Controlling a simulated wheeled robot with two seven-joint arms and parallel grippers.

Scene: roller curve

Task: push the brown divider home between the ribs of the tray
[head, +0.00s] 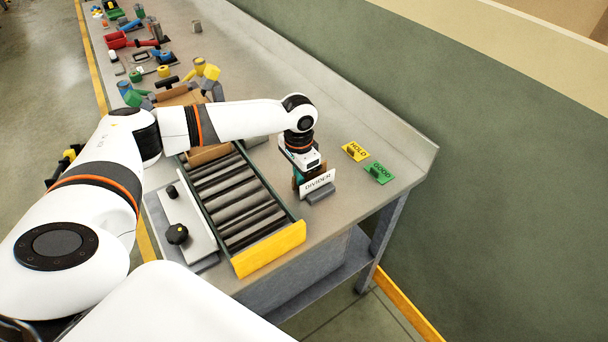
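My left gripper (303,172) points down just behind a white sign reading DIVIDER (318,182), to the right of the roller track. Its fingertips are mostly hidden by the sign. A small brown patch, possibly the brown divider (295,181), shows at the sign's left edge; I cannot tell if it is held. A cardboard-brown tray (207,154) lies at the far end of the rollers, largely covered by my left forearm, so its ribs cannot be made out. My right gripper is not in view.
The roller track (238,196) ends in a yellow stop plate (270,249). A panel with black knobs (177,234) sits left of it. Yellow HOLD (355,151) and green GOOD (379,172) cards lie at the right. Assorted tools and parts clutter the far bench.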

